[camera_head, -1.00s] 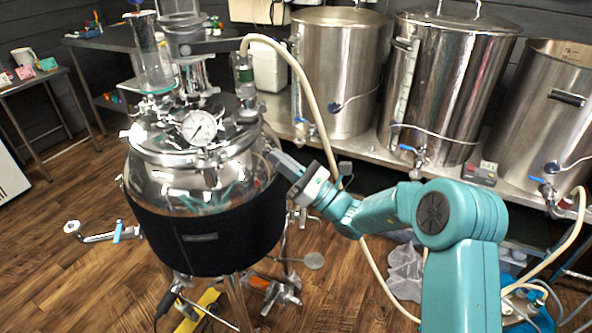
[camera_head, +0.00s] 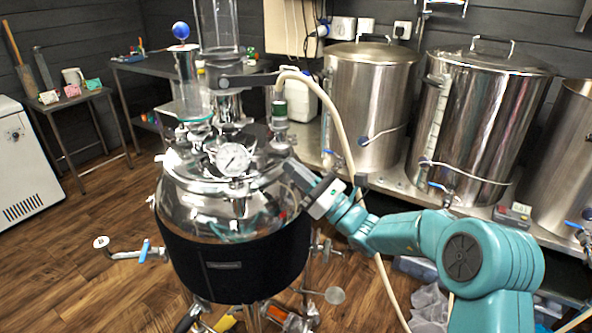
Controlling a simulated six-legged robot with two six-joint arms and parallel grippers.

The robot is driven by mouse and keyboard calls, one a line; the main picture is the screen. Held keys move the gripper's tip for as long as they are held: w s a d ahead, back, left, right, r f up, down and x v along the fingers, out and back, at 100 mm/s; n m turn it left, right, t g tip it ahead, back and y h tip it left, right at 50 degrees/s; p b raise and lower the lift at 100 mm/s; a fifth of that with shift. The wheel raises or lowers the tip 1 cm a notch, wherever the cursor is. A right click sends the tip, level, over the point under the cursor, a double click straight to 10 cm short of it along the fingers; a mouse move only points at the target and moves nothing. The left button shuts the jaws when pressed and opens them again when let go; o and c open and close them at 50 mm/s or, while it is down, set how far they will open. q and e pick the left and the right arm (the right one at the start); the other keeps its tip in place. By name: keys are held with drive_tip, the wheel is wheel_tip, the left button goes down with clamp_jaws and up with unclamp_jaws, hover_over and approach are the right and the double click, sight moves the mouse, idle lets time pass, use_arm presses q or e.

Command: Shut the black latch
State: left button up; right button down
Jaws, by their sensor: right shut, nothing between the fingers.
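A steel vessel (camera_head: 240,205) with a black jacket (camera_head: 235,265) stands in the middle left, with a pressure gauge (camera_head: 233,158) and clamps on its lid. A dark bar (camera_head: 247,80) sticks out sideways at the column above the lid. I cannot tell whether this bar is the black latch. My right gripper (camera_head: 291,172) is shut and empty at the right side of the lid rim. Its fingers point left toward the rim and cover part of it. I cannot tell whether they touch. My left gripper is not in view.
Steel kettles (camera_head: 368,95) stand on a bench at the back right. A pipe with a blue handle (camera_head: 144,251) sticks out at left. Floor (camera_head: 70,240) is clear at left.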

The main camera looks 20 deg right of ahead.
sight(279, 153)
drive_tip(key=r+g+h+p, duration=0.2)
drive_tip(key=r+p, duration=0.1)
drive_tip(key=p, duration=0.4)
drive_tip(key=w+a+r+g+h+p, duration=0.1)
drive_tip(key=r+g+p, duration=0.1)
drive_tip(key=p, duration=0.5)
drive_tip(key=w+a+r+g+h+p, duration=0.1)
drive_tip(key=r+g+h+p, duration=0.1)
drive_tip(key=p, duration=0.4)
drive_tip(key=shift+w+r+g+h+p, duration=0.2)
drive_tip(key=shift+r+g, duration=0.1)
drive_tip(key=shift+r, duration=0.25)
drive_tip(key=shift+w+r+g+h+p, duration=0.1)
drive_tip(key=shift+r+g+p, duration=0.15)
drive_tip(key=shift+r, duration=0.25)
drive_tip(key=shift+w+a+r+p, duration=0.15)
drive_tip(key=shift+w+a+p, duration=0.25)
drive_tip(key=shift+p, duration=0.1)
drive_tip(key=shift+w, duration=0.2)
drive_tip(key=shift+s+d, duration=0.1)
drive_tip(key=shift+s, duration=0.1)
